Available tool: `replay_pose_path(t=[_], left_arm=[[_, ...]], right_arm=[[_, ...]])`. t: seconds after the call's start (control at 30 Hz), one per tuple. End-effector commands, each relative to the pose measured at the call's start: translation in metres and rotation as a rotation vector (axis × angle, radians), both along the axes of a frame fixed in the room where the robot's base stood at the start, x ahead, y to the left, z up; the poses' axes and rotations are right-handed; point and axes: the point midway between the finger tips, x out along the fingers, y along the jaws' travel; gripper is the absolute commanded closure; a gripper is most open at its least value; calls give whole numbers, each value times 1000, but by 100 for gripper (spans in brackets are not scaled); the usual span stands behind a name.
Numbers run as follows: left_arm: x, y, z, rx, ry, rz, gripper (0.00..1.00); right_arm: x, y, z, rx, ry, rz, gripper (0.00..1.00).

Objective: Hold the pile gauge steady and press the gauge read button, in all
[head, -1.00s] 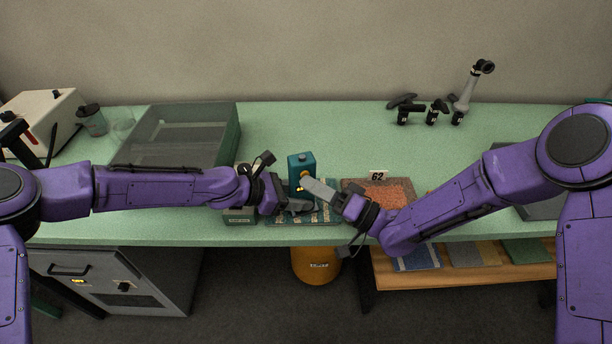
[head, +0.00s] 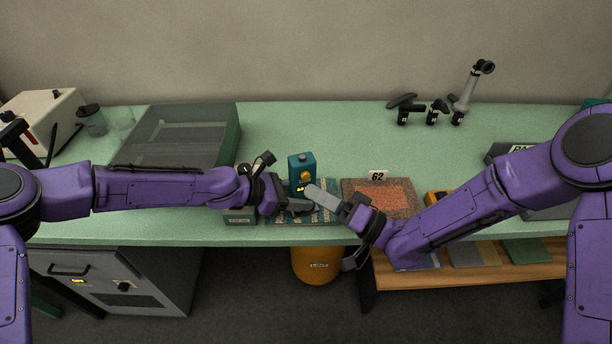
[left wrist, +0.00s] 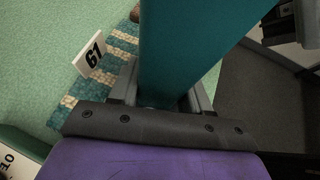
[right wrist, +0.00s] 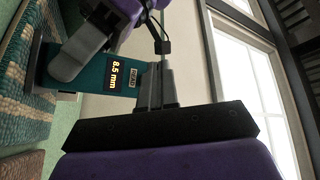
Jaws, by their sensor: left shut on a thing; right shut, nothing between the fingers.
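The pile gauge (head: 301,161) is a teal upright box on the striped teal and cream sample (head: 322,219). An orange button (head: 306,175) shows on its face, above a small lit display. In the right wrist view the gauge's display (right wrist: 118,76) reads 8.5 mm beside a READ label; the button is not visible there. My left gripper (head: 296,204) is shut on the gauge's body, its fingers on both sides of the teal body (left wrist: 185,45) in the left wrist view. My right gripper (head: 311,190) is shut and empty, its tip in front of the gauge, apart from the button.
An orange sample (head: 382,192) tagged 62 lies to the right. A grey translucent bin (head: 185,135) stands at the back left. Dark-handled tools (head: 432,112) stand at the back right. The middle back of the bench is clear. A shelf with samples (head: 470,254) sits below the front edge.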

Motion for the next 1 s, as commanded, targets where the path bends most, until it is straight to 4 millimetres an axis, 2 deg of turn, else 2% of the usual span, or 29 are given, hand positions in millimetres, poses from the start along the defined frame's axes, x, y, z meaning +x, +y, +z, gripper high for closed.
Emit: replay_pose_path(t=[0.43,1.0], left_arm=[[1,0,0,0,-1,2,70],[1,0,0,0,-1,2,70]], right_arm=[[-39,-12,0,2,1,1,100],[-40,-12,0,1,-1,1,100]])
